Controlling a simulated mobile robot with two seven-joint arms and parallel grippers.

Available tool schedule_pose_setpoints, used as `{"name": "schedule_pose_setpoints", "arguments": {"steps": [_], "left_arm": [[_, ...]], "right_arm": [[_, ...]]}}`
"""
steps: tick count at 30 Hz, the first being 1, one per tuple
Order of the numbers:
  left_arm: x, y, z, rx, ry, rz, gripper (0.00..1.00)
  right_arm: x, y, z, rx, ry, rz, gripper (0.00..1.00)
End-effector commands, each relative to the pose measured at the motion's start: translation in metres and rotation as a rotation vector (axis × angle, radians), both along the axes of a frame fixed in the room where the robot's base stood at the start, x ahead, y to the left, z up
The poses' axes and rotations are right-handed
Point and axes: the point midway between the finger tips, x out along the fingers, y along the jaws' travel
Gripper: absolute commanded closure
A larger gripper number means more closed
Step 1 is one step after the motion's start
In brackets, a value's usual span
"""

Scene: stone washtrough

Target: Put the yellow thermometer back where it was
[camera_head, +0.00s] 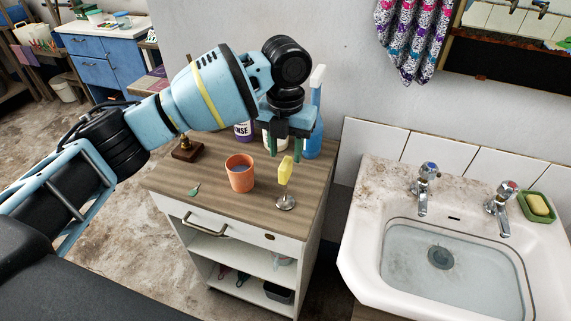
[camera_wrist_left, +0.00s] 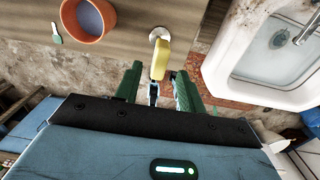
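The yellow thermometer (camera_head: 286,170) stands upright over a small round metal disc (camera_head: 285,202) near the right front of the wooden cabinet top. In the left wrist view the yellow thermometer (camera_wrist_left: 160,58) shows in front of the disc (camera_wrist_left: 159,34). My left gripper (camera_head: 285,150) is just above the thermometer, pointing down. In the left wrist view its green fingers (camera_wrist_left: 159,76) are spread on either side of the thermometer, with gaps to both. It looks open and empty. Whether the thermometer's lower end sits in the disc is too small to tell. My right gripper is not in view.
An orange cup (camera_head: 240,175) stands left of the disc on the cabinet top (camera_head: 225,202), with a small green item (camera_head: 193,191) beside it. Bottles, one blue (camera_head: 315,125), stand behind the gripper. The white sink (camera_head: 360,250) is to the right, across a gap.

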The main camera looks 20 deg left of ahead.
Motion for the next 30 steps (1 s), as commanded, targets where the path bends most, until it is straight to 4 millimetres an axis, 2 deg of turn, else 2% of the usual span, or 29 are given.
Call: {"name": "schedule_pose_setpoints", "arguments": {"steps": [3,9,30], "left_arm": [[0.000,0.000,0.017,0.000,-0.001,0.000,0.60],[0.000,0.000,0.028,0.000,0.001,0.000,0.60],[0.000,0.000,0.029,0.000,0.001,-0.001,0.60]], "right_arm": [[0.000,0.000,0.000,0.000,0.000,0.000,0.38],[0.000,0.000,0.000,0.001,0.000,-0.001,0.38],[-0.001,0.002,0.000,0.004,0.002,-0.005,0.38]]}}
